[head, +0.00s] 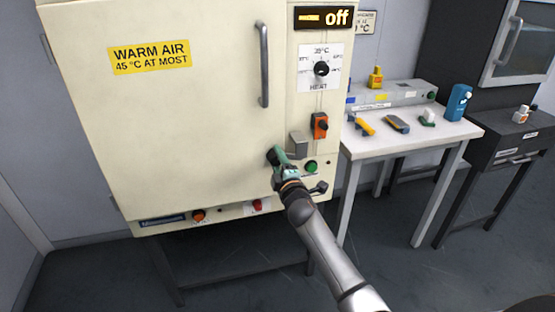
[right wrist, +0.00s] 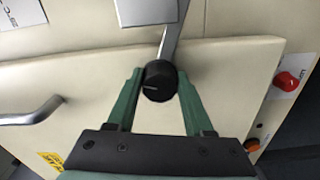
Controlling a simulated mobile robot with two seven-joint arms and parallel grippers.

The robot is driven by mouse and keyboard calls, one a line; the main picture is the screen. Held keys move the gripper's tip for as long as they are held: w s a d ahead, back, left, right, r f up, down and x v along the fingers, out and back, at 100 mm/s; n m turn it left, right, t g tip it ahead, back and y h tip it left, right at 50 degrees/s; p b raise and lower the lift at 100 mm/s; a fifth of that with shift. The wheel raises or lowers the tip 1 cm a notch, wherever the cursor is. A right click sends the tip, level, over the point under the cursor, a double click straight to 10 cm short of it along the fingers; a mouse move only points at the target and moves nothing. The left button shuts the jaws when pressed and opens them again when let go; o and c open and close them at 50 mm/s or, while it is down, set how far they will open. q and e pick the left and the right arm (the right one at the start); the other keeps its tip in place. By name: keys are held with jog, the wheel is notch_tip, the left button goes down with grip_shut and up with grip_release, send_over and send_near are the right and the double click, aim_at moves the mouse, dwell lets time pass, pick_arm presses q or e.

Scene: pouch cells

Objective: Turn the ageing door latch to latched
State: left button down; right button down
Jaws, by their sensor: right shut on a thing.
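The ageing cabinet's cream door (head: 200,110) looks closed in the head view. Its latch has a round black knob (right wrist: 160,80) with a grey metal bar (right wrist: 172,38) running up from it in the right wrist view. The bar passes close beside a grey metal block (right wrist: 147,12); I cannot tell whether it sits in it. That block (head: 298,145) shows right of the door edge in the head view. My right gripper (head: 279,158) is shut on the black knob, its green fingers (right wrist: 160,88) on either side. In the head view it hides most of the latch. My left gripper is out of view.
A vertical door handle (head: 264,65) stands above the latch. A green button (head: 311,167), an orange switch (head: 320,126) and a heat dial (head: 321,69) are close by on the right panel. A white table (head: 400,147) with several small items stands to the right.

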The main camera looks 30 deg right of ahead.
jog(key=shift+r+n, duration=0.2)
jog(key=shift+n, duration=1)
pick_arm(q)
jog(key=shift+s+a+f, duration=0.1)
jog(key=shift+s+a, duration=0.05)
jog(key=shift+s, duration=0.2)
pick_arm(e)
jog(key=shift+n, duration=0.7)
jog(key=c, duration=0.7)
grip_release()
jog(key=shift+w, duration=0.1)
jog(key=shift+c, duration=0.2)
jog(key=o, duration=0.5)
jog(key=shift+f, duration=0.1)
jog(key=shift+c, duration=0.2)
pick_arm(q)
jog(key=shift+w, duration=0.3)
